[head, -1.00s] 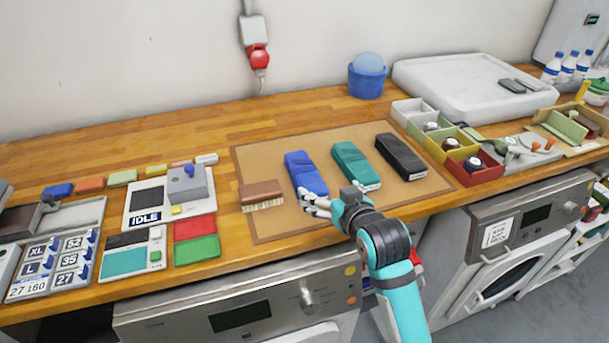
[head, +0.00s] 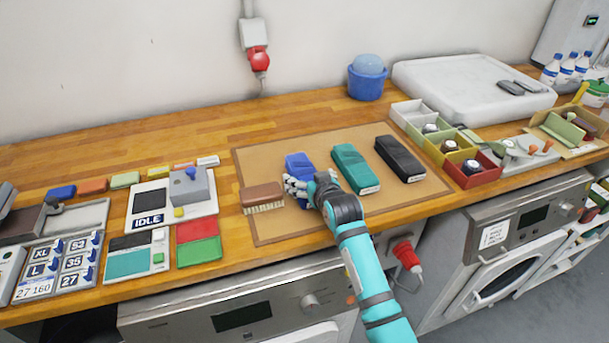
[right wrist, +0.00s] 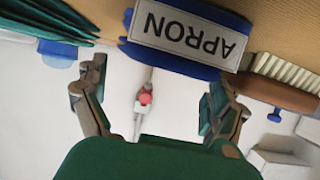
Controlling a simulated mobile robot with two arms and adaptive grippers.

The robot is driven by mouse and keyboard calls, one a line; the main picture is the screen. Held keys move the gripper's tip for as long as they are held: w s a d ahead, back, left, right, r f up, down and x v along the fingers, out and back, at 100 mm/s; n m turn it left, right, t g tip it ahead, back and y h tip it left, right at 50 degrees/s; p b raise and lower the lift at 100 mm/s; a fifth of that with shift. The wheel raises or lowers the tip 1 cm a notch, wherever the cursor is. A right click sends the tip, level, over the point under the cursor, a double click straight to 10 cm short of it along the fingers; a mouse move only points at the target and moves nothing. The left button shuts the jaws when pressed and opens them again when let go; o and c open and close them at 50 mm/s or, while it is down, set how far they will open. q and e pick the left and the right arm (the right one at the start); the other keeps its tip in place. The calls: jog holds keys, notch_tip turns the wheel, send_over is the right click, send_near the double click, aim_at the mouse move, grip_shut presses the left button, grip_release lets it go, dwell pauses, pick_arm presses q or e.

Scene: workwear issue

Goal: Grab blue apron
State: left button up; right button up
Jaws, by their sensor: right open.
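The blue apron (head: 299,161) is a folded bundle on the tan mat (head: 256,228). In the right wrist view the blue apron (right wrist: 168,60) shows a white label reading APRON, upside down. My right gripper (head: 298,188) is at its near end and hides part of it. In the right wrist view my right gripper (right wrist: 160,76) is open, with one finger to each side of the apron and nothing held between them. I cannot tell whether a finger touches it. My left gripper is not in view.
A wooden brush (head: 262,193) lies close left of the blue apron. A green folded bundle (head: 351,166) and a black one (head: 399,157) lie to its right. Colored bins (head: 471,172) stand further right.

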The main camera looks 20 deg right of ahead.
jog(key=shift+x, duration=1.25)
jog(key=shift+c, duration=0.4)
jog(key=c, duration=1.3)
